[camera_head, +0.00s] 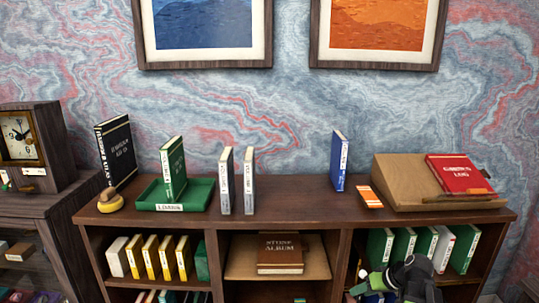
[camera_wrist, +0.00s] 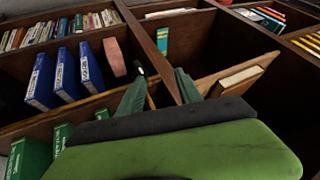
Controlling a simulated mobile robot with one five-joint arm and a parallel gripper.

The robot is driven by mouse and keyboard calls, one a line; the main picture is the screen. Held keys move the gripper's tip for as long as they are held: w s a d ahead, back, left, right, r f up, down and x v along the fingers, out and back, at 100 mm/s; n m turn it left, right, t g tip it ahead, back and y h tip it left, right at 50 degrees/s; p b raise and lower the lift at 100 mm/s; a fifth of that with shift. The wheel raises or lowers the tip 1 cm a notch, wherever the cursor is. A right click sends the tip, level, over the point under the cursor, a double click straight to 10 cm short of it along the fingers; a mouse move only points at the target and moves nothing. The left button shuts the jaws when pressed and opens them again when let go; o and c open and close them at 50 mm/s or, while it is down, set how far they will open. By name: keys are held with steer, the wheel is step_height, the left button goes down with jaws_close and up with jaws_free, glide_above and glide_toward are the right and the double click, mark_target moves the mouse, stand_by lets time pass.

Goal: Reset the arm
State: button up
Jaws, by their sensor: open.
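My gripper (camera_wrist: 158,85) shows in the wrist view with its two dark green fingers spread apart and nothing held between them. A wooden shelf divider lies beyond the fingertips. In the head view my arm (camera_head: 408,278), dark with green parts, is low at the right, in front of the lower right compartment of the bookcase (camera_head: 290,207). The fingertips cannot be made out clearly in that view.
On the bookcase top stand a green tray (camera_head: 150,207) with a green book, two grey books (camera_head: 227,180), a blue book (camera_head: 339,160) and a sloped stand (camera_head: 400,180) with a red book (camera_head: 460,173). In the wrist view, blue books (camera_wrist: 65,75) stand left of the fingers.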

steer(key=s+a+f+g+h, duration=0.2)
steer(key=s+a+g, duration=0.15)
steer(key=a, duration=0.65)
steer(key=s+a+f+g+h, duration=0.2)
steer(key=s+a, duration=0.2)
steer(key=a, duration=0.6)
step_height(320, 180, up, 7)
steer(key=p, duration=0.7)
steer(key=shift+w+d+m, duration=0.25)
steer(key=shift+d+m, duration=0.15)
steer(key=shift+d, duration=0.05)
